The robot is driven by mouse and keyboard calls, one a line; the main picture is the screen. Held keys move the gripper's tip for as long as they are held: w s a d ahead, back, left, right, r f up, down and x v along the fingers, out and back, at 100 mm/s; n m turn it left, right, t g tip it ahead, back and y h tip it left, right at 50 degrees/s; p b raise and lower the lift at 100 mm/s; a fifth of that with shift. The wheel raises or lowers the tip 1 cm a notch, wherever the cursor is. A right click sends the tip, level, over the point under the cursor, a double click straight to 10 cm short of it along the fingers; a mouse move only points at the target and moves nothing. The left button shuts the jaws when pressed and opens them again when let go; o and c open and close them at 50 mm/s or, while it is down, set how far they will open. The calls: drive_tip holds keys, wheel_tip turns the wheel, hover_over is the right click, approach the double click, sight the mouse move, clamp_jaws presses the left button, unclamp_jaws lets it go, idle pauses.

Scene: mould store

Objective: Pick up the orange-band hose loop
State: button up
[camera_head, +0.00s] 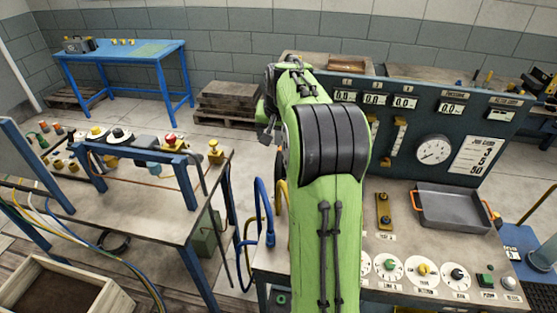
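I cannot clearly make out an orange band on any hose loop. Blue hose loops (258,212) hang at the left end of the control bench, with a yellow hose beside them. A dark hose (201,172) curves near the right end of the blue frame on the left table. My green arm rises through the middle of the view and bends away at its black-ribbed joint. Its far end, around my gripper (266,137), is small and partly hidden behind the arm. I cannot see whether the fingers are open or hold anything.
The left table (190,232) carries knobs and valves. The control bench (395,250) at right holds dials and a grey tray (453,211) with orange handles. A blue table (120,54) and stacked pallets (228,100) stand behind. A wooden crate (85,275) is front left.

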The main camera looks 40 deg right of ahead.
drive_tip(key=d+f+m, duration=0.1)
drive_tip(key=d+f, duration=0.2)
drive_tip(key=d, duration=0.3)
drive_tip(key=x, duration=0.5)
drive_tip(key=p+x, duration=0.1)
drive_tip(key=x, duration=0.9)
drive_tip(key=shift+w+r+p, duration=0.15)
drive_tip(key=shift+w+p, duration=0.15)
drive_tip(key=shift+w, duration=0.1)
drive_tip(key=shift+s+r, duration=0.1)
drive_tip(key=shift+c, duration=1.1)
clamp_jaws()
